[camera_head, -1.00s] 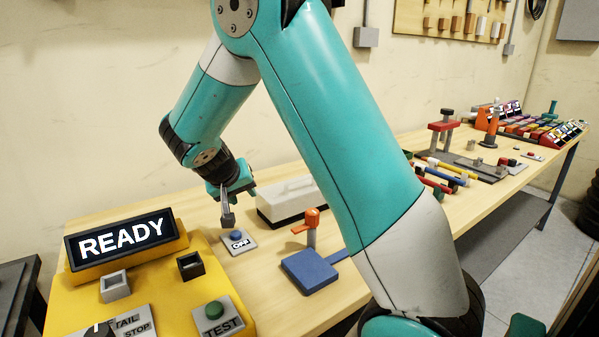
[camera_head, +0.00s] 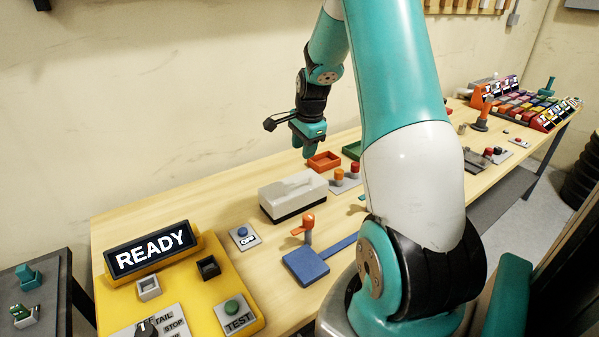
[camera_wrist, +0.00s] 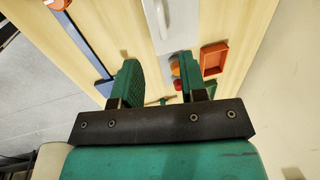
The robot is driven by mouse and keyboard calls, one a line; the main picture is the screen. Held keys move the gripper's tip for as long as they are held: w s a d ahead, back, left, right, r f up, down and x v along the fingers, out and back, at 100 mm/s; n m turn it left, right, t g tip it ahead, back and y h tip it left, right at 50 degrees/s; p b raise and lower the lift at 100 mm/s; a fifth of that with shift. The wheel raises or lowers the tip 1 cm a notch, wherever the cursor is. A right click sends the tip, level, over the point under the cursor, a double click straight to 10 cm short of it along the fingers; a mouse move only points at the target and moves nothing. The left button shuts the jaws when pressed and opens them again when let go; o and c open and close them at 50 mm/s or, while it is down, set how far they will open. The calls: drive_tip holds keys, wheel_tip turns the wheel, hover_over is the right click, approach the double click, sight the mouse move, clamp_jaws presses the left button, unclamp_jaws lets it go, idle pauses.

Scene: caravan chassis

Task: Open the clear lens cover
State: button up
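A pale, whitish block-shaped cover on a dark base (camera_head: 293,196) sits on the bench; I take it as the lens cover, though it is not clearly see-through. It lies flat and looks closed. Its top with a handle shows at the upper edge of the wrist view (camera_wrist: 160,32). My gripper (camera_head: 310,154) hangs above the bench behind and right of the cover, not touching it. In the wrist view my gripper (camera_wrist: 158,80) has its two green fingers wide apart with nothing between them.
A red tray (camera_head: 324,162) and orange and red buttons (camera_head: 347,173) lie right of the cover. An orange-topped lever on a blue base (camera_head: 306,265) stands in front. A yellow panel with a READY display (camera_head: 150,252) is at the left. The wall is behind.

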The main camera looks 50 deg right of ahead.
sight(299, 180)
drive_tip(key=f, duration=0.3)
drive_tip(key=w+f+p, duration=0.1)
drive_tip(key=f, duration=0.3)
drive_tip(key=w+f+p, duration=0.1)
drive_tip(key=f, duration=0.3)
drive_tip(key=shift+d, duration=0.3)
drive_tip(key=shift+w+p, duration=0.1)
drive_tip(key=shift+p, duration=0.2)
clamp_jaws()
